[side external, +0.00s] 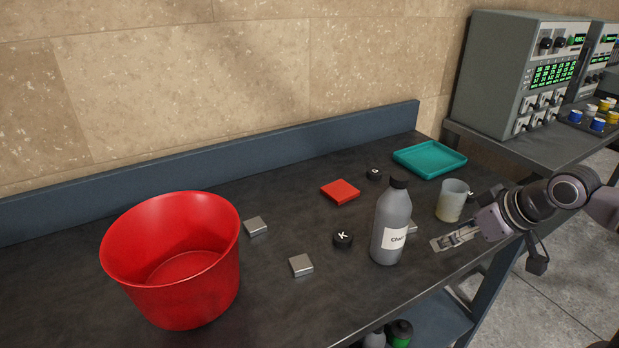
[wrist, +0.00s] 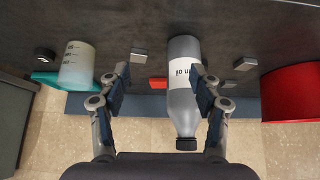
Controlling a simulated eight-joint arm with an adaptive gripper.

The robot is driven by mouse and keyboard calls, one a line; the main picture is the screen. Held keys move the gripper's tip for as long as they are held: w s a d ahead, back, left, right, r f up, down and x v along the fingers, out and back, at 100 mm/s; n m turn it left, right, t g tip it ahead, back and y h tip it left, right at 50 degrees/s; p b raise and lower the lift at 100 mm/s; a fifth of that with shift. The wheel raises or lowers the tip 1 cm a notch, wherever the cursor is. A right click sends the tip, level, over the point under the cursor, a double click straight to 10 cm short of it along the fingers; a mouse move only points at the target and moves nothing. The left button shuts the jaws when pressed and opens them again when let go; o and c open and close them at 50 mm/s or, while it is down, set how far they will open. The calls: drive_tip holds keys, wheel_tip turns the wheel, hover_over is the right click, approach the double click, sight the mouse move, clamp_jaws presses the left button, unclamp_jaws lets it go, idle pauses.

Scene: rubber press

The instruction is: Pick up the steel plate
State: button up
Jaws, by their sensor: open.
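Several small square grey steel plates lie flat on the dark bench. In the side external view, one steel plate (side external: 300,265) is near the front middle and another steel plate (side external: 255,226) is beside the red bucket. A third steel plate (side external: 412,227) is partly hidden behind the grey bottle (side external: 391,225). In the wrist view, a steel plate (wrist: 138,54) shows beyond and between the fingers, left of the bottle (wrist: 184,95); two more are right of it. My gripper (side external: 446,241) is open and empty at the right of the bottle, above the bench's front edge.
A red bucket (side external: 178,292) stands at left. A red square (side external: 340,191), black round pieces marked with letters (side external: 343,239), a beaker (side external: 452,201) and a teal tray (side external: 430,148) are also on the bench. The upright bottle and beaker stand close to my gripper.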

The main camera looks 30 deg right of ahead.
drive_tip(key=w+d+r+n+g, duration=0.3)
drive_tip(key=w+n, duration=0.4)
drive_tip(key=w+d+f+n+g, duration=0.1)
drive_tip(key=w+f+n, duration=0.1)
drive_tip(key=w, duration=0.1)
drive_tip(key=w+d+f+n+g, duration=0.1)
drive_tip(key=w+f+n, duration=0.2)
drive_tip(key=w+d+f+n+g, duration=0.1)
drive_tip(key=w+f+n+g, duration=0.1)
drive_tip(key=w+n, duration=0.1)
drive_tip(key=shift+d+f, duration=0.2)
drive_tip(key=shift+f, duration=0.05)
drive_tip(key=f, duration=0.2)
drive_tip(key=a+f, duration=0.1)
drive_tip(key=f, duration=0.1)
drive_tip(key=shift+s+a, duration=0.15)
drive_tip(key=shift+a, duration=0.05)
drive_tip(key=shift+f, duration=0.7)
clamp_jaws()
